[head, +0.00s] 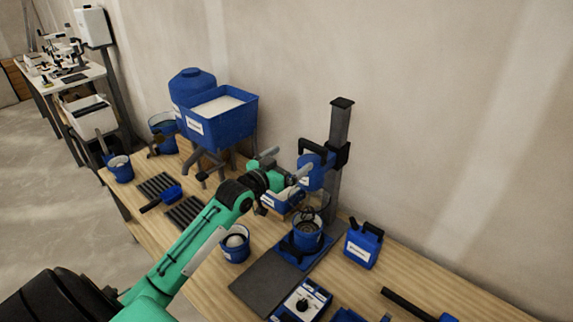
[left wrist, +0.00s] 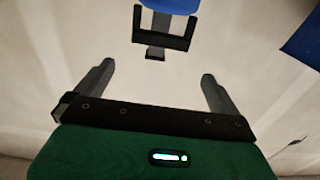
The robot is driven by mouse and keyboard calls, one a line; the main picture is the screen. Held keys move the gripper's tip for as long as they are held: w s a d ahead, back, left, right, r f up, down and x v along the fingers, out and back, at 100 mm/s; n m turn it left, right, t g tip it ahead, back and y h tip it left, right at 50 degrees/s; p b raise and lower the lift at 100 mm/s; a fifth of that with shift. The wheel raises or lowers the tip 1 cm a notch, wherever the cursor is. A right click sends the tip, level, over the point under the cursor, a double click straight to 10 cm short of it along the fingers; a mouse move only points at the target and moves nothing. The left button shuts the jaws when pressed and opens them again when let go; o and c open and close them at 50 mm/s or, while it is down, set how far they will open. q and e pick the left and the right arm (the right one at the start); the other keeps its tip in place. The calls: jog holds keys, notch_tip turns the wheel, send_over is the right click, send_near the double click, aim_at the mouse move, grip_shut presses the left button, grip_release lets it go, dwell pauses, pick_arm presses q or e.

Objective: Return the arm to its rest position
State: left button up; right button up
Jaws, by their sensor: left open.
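My left arm (head: 190,245) is green and black and reaches from the lower left over the wooden bench. My left gripper (head: 293,180) is beside the blue mixer head on the dark post. In the left wrist view my left gripper (left wrist: 155,85) has its two fingers wide apart with nothing between them. A black bracket (left wrist: 162,40) with a blue part shows beyond the fingers, apart from them. My right gripper is in neither view.
The mixer post (head: 340,130) stands close to the gripper, with a blue bucket (head: 307,236) below. A blue hopper (head: 222,125) stands behind the arm. A blue jug (head: 362,246), a small bucket (head: 236,248) and a dial box (head: 302,302) stand on the bench (head: 440,300).

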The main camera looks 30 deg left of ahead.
pick_arm(q)
jog(key=shift+s, duration=0.25)
dwell(0.3)
